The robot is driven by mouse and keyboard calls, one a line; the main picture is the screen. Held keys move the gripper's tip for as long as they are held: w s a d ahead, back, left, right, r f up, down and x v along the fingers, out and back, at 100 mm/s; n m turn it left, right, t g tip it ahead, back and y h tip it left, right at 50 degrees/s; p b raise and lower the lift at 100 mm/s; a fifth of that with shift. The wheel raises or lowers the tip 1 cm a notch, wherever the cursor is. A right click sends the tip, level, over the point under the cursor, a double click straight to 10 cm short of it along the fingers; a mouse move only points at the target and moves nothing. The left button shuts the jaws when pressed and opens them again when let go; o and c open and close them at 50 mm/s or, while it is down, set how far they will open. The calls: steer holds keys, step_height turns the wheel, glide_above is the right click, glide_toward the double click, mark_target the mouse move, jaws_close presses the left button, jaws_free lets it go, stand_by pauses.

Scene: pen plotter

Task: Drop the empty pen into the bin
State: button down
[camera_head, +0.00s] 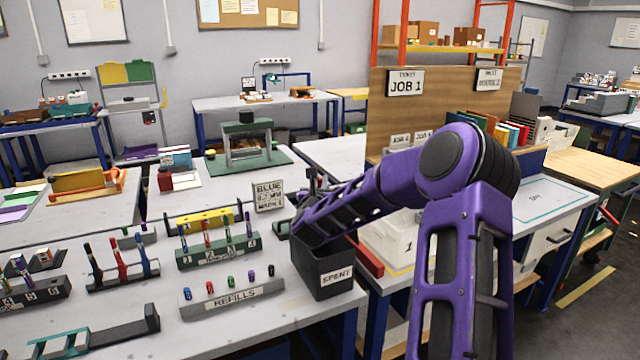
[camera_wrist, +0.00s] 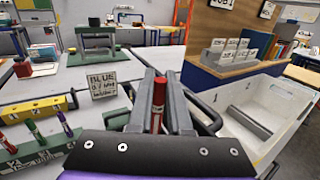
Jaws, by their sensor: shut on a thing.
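The bin is a dark, open box labelled SPENT (camera_head: 330,275) at the table's right front edge in the head view. My forearm passes over its top and hides part of the rim and opening. In the wrist view my gripper (camera_wrist: 159,88) is shut on a red pen (camera_wrist: 157,108), which stands between the two grey fingers. In the head view the gripper end is mostly hidden behind my purple arm, above and behind the bin. I cannot tell whether the pen is directly over the opening.
A card reading BLUE (camera_head: 269,196) stands beside my gripper. A green numbered pen rack (camera_head: 217,254) and a refills rack (camera_head: 232,301) are to the left. A white tray (camera_wrist: 262,125) lies to the right of the gripper. A green press stand (camera_head: 247,148) is behind.

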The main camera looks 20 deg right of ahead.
step_height(320, 180, down, 7)
steer(key=b, duration=0.7)
steer(key=shift+f, duration=2.85)
steer(key=c, duration=0.8)
jaws_free()
steer(key=shift+s+f, duration=0.1)
steer(key=shift+f, duration=0.1)
steer(key=shift+s+a, duration=0.1)
steer(key=v, duration=1.7)
steer(key=shift+r, duration=0.2)
